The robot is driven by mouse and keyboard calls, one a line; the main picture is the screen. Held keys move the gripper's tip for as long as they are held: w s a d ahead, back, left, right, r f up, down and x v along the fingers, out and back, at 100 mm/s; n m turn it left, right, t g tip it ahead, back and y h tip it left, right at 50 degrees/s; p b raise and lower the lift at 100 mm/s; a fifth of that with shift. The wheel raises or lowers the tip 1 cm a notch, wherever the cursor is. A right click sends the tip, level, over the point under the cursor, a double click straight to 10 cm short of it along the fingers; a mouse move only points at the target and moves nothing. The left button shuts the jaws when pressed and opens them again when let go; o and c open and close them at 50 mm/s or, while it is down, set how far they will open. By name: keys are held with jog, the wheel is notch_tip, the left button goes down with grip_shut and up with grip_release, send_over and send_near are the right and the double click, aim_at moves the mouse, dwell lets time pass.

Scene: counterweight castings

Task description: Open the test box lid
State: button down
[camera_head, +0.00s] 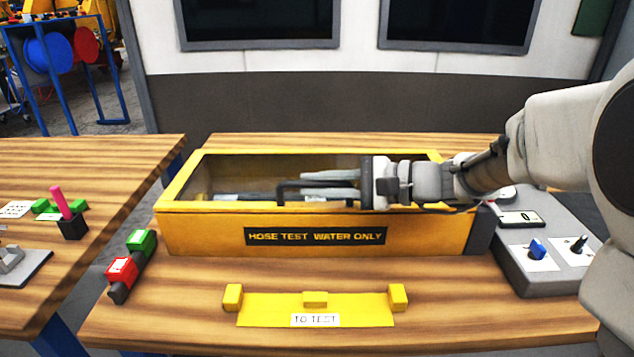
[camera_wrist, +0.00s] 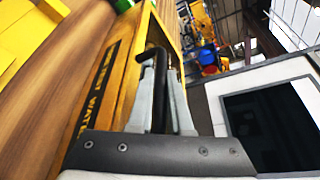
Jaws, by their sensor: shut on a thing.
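The yellow test box (camera_head: 200,232) stands on the wooden bench, with a black label reading "HOSE TEST WATER ONLY" on its front. Its lid (camera_head: 188,182), a yellow frame around a clear pane, looks flat and closed on top. A black bar handle (camera_head: 283,191) sits near the lid's front edge; it also shows in the wrist view (camera_wrist: 159,95). My gripper (camera_head: 302,184) reaches in from the right, low over the lid. Its grey fingers (camera_wrist: 163,80) are shut on the handle, one on each side. The fingers and wrist hide part of the handle and pane.
A yellow holder marked "TO TEST" (camera_head: 270,312) lies in front of the box. Green (camera_head: 141,241) and red (camera_head: 121,270) blocks sit at its left. A grey control panel (camera_head: 530,283) with knobs stands right. Another table (camera_head: 90,160) is at left. Space above the box looks clear.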

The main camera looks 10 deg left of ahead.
jog(key=w+a+r+m+g+h+p, duration=0.1)
jog(key=w+r+m+p, duration=0.15)
jog(key=r+p, duration=0.45)
jog(key=w+a+r+m+g+p, duration=0.15)
jog(key=w+r+p, duration=0.25)
jog(key=p, duration=0.7)
jog(key=w+r+m+g+h+p, duration=0.1)
jog(key=w+r+m+p, duration=0.15)
jog(key=r+p, duration=0.45)
jog(key=w+a+p, duration=0.2)
jog(key=w+p, duration=0.7)
jog(key=w, duration=0.4)
jog(key=shift+w+a+r+g, duration=0.2)
jog(key=shift+a+r+g, duration=0.15)
jog(key=shift+a, duration=0.05)
jog(key=shift+w+m, duration=0.1)
jog(key=shift+m, duration=0.15)
jog(key=c, duration=0.8)
grip_release()
jog(key=shift+c, duration=0.2)
